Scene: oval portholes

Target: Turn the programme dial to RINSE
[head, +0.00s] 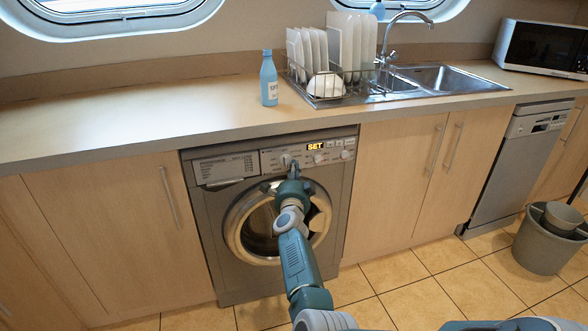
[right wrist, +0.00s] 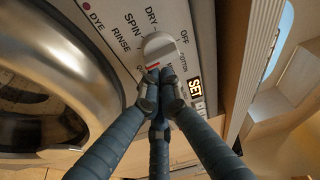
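The programme dial (head: 286,159) is a small white knob on the panel of the grey washing machine (head: 206,232). In the right wrist view the dial (right wrist: 159,46) has a red mark near its lower end, by my fingertips. Around it I read DYE, RINSE (right wrist: 121,38), SPIN, DRY and OFF; other labels are partly hidden. My right gripper (head: 290,172) is at the dial; its fingers (right wrist: 160,82) are close together over the lower part of the knob and appear shut on it. They hide what the red mark points at. My left gripper is out of view.
A lit display (head: 315,146) reads SET. The round door (head: 232,225) sits below the panel, behind my right arm. The worktop overhangs above, with a blue bottle (head: 269,80) and dish rack (head: 325,98). A bucket (head: 545,245) stands on the floor at right.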

